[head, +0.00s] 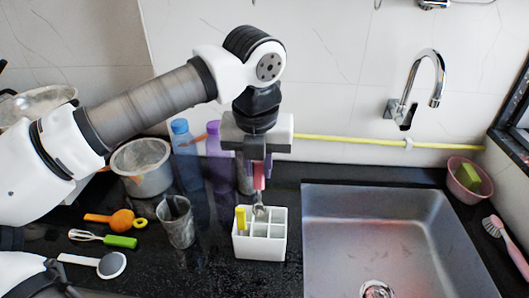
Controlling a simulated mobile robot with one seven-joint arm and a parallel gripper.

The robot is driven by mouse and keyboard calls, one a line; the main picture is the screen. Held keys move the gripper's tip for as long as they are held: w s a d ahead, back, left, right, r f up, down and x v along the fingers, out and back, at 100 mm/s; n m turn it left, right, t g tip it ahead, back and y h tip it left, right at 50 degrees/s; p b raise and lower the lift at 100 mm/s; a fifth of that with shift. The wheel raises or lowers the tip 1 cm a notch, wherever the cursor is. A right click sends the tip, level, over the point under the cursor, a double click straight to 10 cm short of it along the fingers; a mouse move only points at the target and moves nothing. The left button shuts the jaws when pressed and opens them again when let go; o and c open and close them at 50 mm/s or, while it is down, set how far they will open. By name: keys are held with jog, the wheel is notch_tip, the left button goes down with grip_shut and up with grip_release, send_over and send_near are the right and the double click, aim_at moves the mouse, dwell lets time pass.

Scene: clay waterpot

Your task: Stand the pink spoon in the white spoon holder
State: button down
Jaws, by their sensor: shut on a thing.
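The white spoon holder (259,248) stands on the dark counter, left of the sink. It is divided into several compartments. A yellow item (241,218) stands in its back left compartment. My gripper (259,177) is above the holder, pointing down, shut on the pink spoon (260,184). The spoon hangs upright with its metal bowl end down, at the holder's back middle area. I cannot tell whether the bowl end is inside a compartment or just above the rim.
A clear cup (177,222) stands left of the holder. A blue bottle (184,150), a purple bottle (217,165) and a steel pot (143,168) are behind it. An orange tool (121,220) and a green-handled whisk (110,239) lie left. The sink (385,235) is right.

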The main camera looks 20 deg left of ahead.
aim_at(258, 181)
jog(key=shift+f, duration=0.2)
jog(key=shift+s+f, duration=0.1)
jog(key=shift+f, duration=0.05)
jog(key=shift+f+b, duration=0.7)
jog(key=shift+f, duration=0.7)
notch_tip(258, 181, down, 8)
jog(key=b, duration=0.8)
jog(key=shift+r, duration=0.1)
jog(key=c, duration=1.2)
grip_release()
jog(key=shift+r, duration=0.15)
